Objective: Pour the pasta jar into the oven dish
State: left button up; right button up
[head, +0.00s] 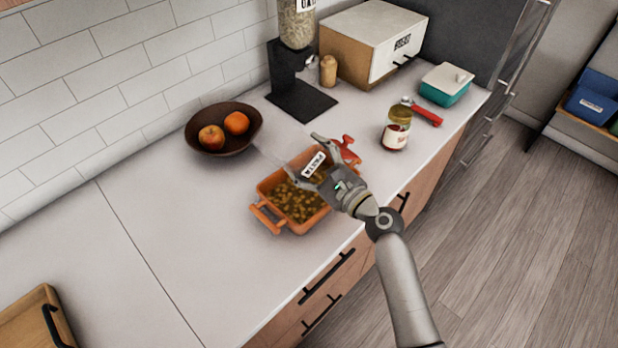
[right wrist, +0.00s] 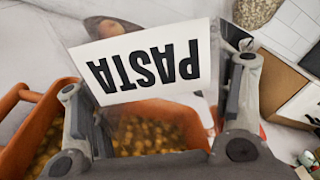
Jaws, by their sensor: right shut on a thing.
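The pasta jar (head: 314,165) is clear and hard to make out except for its white PASTA label, which shows upside down in the right wrist view (right wrist: 150,68). My right gripper (head: 312,161) is shut on it and holds it over the oven dish. The jar looks tipped on its side; its mouth cannot be made out. The orange oven dish (head: 262,192) stands on the counter with small brownish pasta pieces (head: 293,203) spread over its bottom. In the right wrist view the dish (right wrist: 32,125) lies below the gripper. My left gripper is not in view.
A dark bowl (head: 226,148) with fruit stands behind the dish. A labelled bottle (head: 397,130) and a red-handled item (head: 427,115) are to the right. A dispenser (head: 290,75), a bread box (head: 362,40) and a teal container (head: 446,84) stand farther back.

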jog(key=shift+w+d+r+m+p, duration=0.15)
jog(key=shift+r+m+p, duration=0.15)
jog(key=shift+r+p, duration=0.15)
jog(key=shift+f, duration=0.1)
dwell(2.5)
